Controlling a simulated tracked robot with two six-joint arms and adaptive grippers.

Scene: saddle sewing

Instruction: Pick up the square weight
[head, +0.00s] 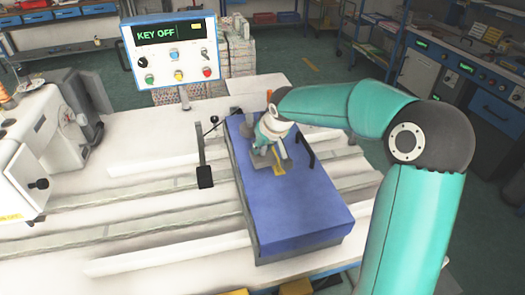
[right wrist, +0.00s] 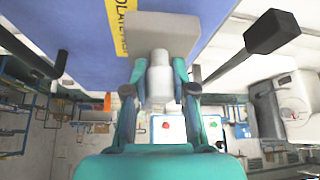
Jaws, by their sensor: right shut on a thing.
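The square weight (right wrist: 165,33) is a pale grey block with a white cylindrical knob, seen at the top of the right wrist view. My right gripper (right wrist: 158,76) is shut on that knob, one finger on each side. In the head view my right gripper (head: 269,146) is low over the far half of a blue-topped slab (head: 300,208), and its fingers largely hide the weight. I cannot tell whether the weight touches the blue top or is just above it. My left gripper is not in view.
A black-ended lever (head: 205,177) stands left of the slab, and a dark handle (head: 305,150) is at its right. A control box (head: 172,52) reading "KEY OFF" stands behind. A white sewing machine (head: 35,150) is at left. A yellow label (right wrist: 122,22) lies on the blue top.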

